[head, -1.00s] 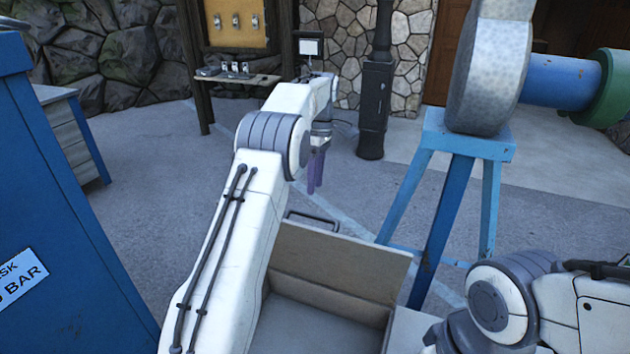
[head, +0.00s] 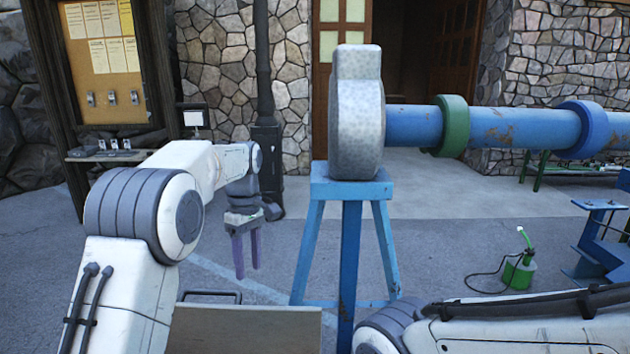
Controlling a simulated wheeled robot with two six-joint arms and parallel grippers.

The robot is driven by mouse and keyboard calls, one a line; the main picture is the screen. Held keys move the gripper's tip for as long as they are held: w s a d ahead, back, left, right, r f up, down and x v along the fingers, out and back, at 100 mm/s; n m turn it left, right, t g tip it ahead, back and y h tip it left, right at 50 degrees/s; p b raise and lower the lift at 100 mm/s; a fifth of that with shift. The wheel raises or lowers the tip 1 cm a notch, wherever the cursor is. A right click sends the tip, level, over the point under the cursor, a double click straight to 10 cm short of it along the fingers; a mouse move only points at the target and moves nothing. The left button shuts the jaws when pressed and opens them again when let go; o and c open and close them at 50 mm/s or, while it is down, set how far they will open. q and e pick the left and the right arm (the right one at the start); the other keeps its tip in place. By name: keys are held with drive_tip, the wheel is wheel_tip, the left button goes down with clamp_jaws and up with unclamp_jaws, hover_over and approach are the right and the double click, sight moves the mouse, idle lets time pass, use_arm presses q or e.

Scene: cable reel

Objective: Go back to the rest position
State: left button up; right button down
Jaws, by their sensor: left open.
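My left gripper (head: 246,252) hangs at the end of the left arm in the head view, with two purple fingers pointing down. The fingers are apart and nothing is between them. It is left of the blue stand (head: 350,190) and clear of it. My right arm crosses the lower right corner, and its gripper is out of view.
The blue stand holds a grey block and a blue pipe (head: 500,127) with green and blue collars. A green sprayer (head: 519,272) stands on the ground at right. A notice board (head: 105,60) and shelf stand at left. Open pavement lies between.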

use_arm(q)
drive_tip(key=s+d+f+m+b, duration=0.4)
drive_tip(key=s+d+m, duration=0.65)
drive_tip(key=s, duration=0.55)
drive_tip(key=s+f+m+b, duration=0.2)
drive_tip(key=s+f+m, duration=0.2)
drive_tip(key=s, duration=0.5)
drive_tip(key=s+f+m+t+h+b, duration=0.1)
drive_tip(key=s+f+m, duration=0.4)
drive_tip(key=s, duration=0.4)
drive_tip(key=shift+f+b, duration=0.3)
drive_tip(key=shift+b, duration=0.05)
drive_tip(key=shift+s, duration=0.1)
